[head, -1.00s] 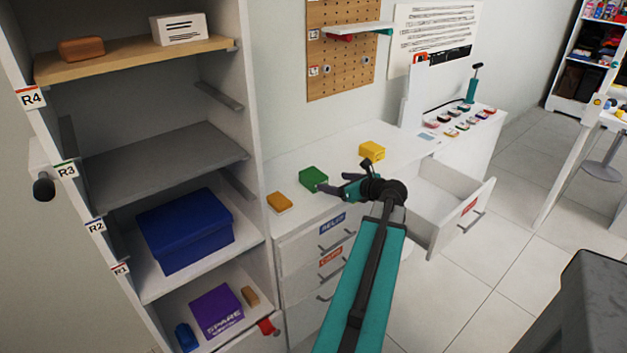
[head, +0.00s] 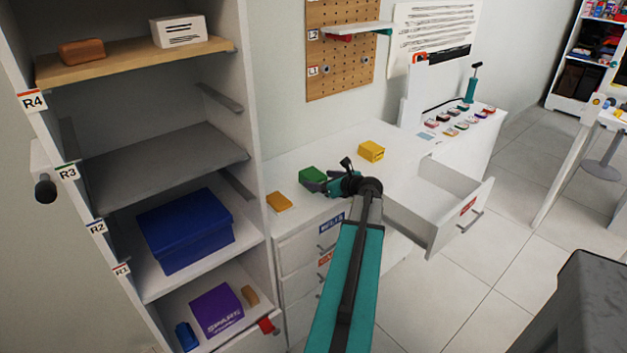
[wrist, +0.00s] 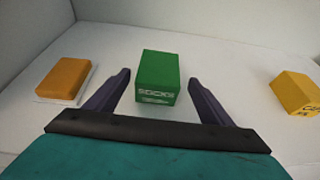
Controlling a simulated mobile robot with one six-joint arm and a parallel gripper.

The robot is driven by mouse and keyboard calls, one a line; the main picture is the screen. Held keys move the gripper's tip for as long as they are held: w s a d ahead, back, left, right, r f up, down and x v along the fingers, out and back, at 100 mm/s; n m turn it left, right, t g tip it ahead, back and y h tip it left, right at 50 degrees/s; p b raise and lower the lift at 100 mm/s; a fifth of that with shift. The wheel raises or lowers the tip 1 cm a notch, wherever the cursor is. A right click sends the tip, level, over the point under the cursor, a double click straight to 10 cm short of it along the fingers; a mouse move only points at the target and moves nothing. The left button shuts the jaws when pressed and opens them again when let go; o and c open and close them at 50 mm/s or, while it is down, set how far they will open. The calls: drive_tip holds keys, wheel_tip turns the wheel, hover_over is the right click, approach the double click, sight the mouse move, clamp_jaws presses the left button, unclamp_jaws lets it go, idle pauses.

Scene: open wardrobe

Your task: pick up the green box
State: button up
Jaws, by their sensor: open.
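The green box (head: 312,175) sits on the white counter, between an orange box and a yellow box. In the wrist view the green box (wrist: 158,76) stands upright, with white lettering on its near face. My gripper (wrist: 158,90) is open, with one dark finger on each side of the box's near end and a gap on both sides. In the head view my gripper (head: 318,187) is low at the box's near right side and hides part of it.
The orange box (head: 279,202) lies to the left and the yellow box (head: 371,151) to the right on the counter (head: 345,150). An open drawer (head: 440,212) juts out at right. The wardrobe (head: 255,120) stands at left.

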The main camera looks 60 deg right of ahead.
sight(313, 177)
drive_tip(key=shift+p+x, duration=0.6)
drive_tip(key=shift+x, duration=2)
drive_tip(key=shift+a, duration=0.15)
drive_tip(key=c, duration=1.2)
drive_tip(key=shift+r, duration=0.15)
